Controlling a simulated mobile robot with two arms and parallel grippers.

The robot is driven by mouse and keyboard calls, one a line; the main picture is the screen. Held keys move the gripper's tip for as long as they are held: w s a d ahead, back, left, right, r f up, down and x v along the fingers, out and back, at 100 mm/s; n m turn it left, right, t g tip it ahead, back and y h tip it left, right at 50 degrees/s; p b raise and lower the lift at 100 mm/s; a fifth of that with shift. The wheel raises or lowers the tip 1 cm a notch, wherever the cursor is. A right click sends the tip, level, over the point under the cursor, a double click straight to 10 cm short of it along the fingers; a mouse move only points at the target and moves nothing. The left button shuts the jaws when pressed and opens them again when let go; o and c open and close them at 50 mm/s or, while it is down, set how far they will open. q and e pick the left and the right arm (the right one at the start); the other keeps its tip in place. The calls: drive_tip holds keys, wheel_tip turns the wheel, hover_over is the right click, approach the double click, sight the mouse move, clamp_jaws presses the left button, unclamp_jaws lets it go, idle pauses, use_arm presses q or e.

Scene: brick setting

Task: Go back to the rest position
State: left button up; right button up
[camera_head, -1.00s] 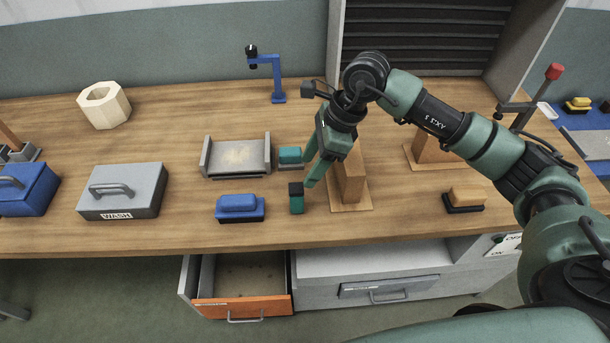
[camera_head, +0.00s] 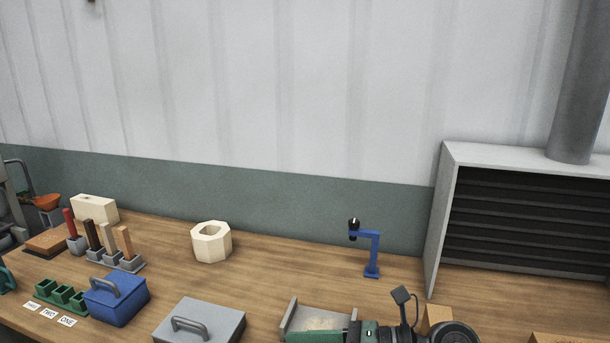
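My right arm shows only at the bottom edge of the head view. Its dark wrist and the green part of my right gripper (camera_head: 320,338) point left, in front of the grey tray (camera_head: 335,317). The picture's edge cuts off most of the gripper, so I cannot tell if it is open, shut or holding anything. My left gripper is not clearly in view. A small teal shape at the far left edge is too cut off to name.
On the bench stand a blue box (camera_head: 118,302), a grey lidded box (camera_head: 205,322), a cream hollow block (camera_head: 211,242) and a blue stand (camera_head: 372,255). Upright handles in grey holders (camera_head: 112,258) are at left. A louvred grey cabinet (camera_head: 440,220) stands at right.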

drive_tip(key=w+d+r+m+t+y, duration=0.2)
drive_tip(key=w+d+r+m+t, duration=0.15)
drive_tip(key=r+m+t, duration=0.8)
drive_tip(key=w+d+f+m+t+h, duration=0.3)
drive_tip(key=d+f+m+t+h, duration=0.45)
drive_tip(key=m, duration=0.85)
drive_tip(key=s+d+f+m+g+h, duration=0.4)
drive_tip(key=d+f+m+g+h, duration=0.3)
drive_tip(key=d+f+m+h, duration=0.45)
drive_tip(key=s+a+f+m+g+y, duration=0.1)
drive_tip(key=s+f+m+g, duration=0.5)
drive_tip(key=s+f+g, duration=0.95)
drive_tip(key=s+f+t, duration=0.2)
drive_tip(key=s+f, duration=0.2)
drive_tip(key=f, duration=1)
drive_tip(key=s+f+t, duration=0.1)
drive_tip(key=s+f, duration=0.3)
drive_tip(key=f, duration=1)
drive_tip(key=s+d+f+g, duration=0.1)
drive_tip(key=s+d+f, duration=0.1)
drive_tip(key=s+f, duration=1.5)
drive_tip(key=shift+d+f+b, duration=0.4)
